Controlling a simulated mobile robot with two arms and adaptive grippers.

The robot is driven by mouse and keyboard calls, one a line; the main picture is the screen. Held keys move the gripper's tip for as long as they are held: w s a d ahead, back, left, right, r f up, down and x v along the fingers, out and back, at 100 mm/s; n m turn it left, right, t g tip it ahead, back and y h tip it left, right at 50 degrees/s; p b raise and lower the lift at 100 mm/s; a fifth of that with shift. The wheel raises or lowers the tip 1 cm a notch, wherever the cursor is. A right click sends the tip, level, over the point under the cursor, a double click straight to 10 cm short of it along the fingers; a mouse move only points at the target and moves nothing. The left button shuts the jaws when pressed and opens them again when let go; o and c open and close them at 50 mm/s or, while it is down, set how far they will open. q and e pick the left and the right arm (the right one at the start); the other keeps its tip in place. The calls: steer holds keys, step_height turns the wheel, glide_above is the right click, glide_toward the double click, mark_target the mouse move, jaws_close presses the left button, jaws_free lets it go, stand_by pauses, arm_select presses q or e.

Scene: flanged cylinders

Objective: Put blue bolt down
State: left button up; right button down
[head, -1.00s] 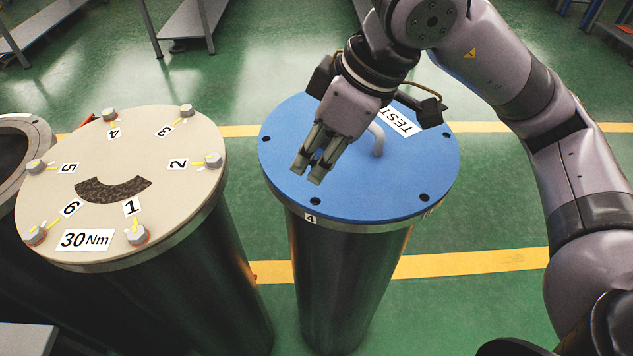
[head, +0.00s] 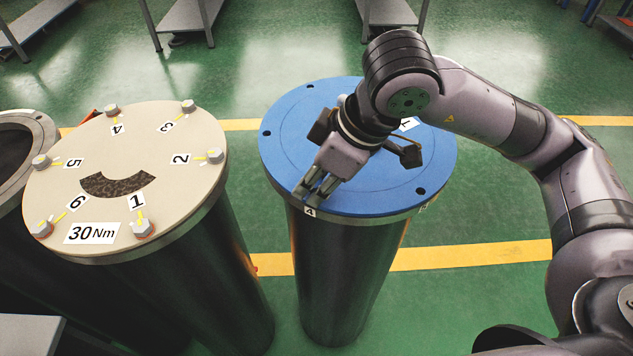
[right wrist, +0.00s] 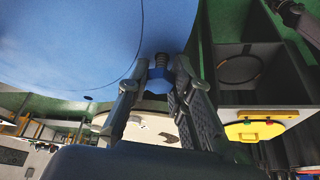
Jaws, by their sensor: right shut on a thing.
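The blue lid (head: 300,125) tops a dark cylinder in the middle of the head view, with several bolt holes along its rim. My right gripper (head: 312,197) is at the lid's near-left rim, by the label 4, over where a hole lies. In the right wrist view the blue bolt (right wrist: 159,78) is between the fingertips, which are shut on it. Its dark threaded shank points toward the blue lid (right wrist: 70,40). Whether the shank is in the hole cannot be told. The bolt is not distinguishable in the head view. My left gripper is not in view.
A beige-topped cylinder (head: 120,140) with several grey bolts, numbers and a 30 Nm label stands to the left. An open cylinder (head: 25,125) is at the far left. My right arm covers the lid's far-right part. Right wrist view also shows a yellow round thing (right wrist: 255,131).

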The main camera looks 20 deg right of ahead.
steer(key=shift+s+d+f, duration=0.1)
steer(key=shift+s+f, duration=0.25)
steer(key=shift+f, duration=0.45)
steer(key=c, duration=1.8)
jaws_free()
steer(key=shift+c, duration=0.2)
steer(key=shift+o, duration=2)
steer(key=shift+w, duration=0.2)
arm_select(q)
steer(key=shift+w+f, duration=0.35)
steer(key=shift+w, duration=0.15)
arm_select(e)
steer(key=shift+w, duration=0.15)
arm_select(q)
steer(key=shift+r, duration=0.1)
arm_select(e)
steer(key=shift+r, duration=0.15)
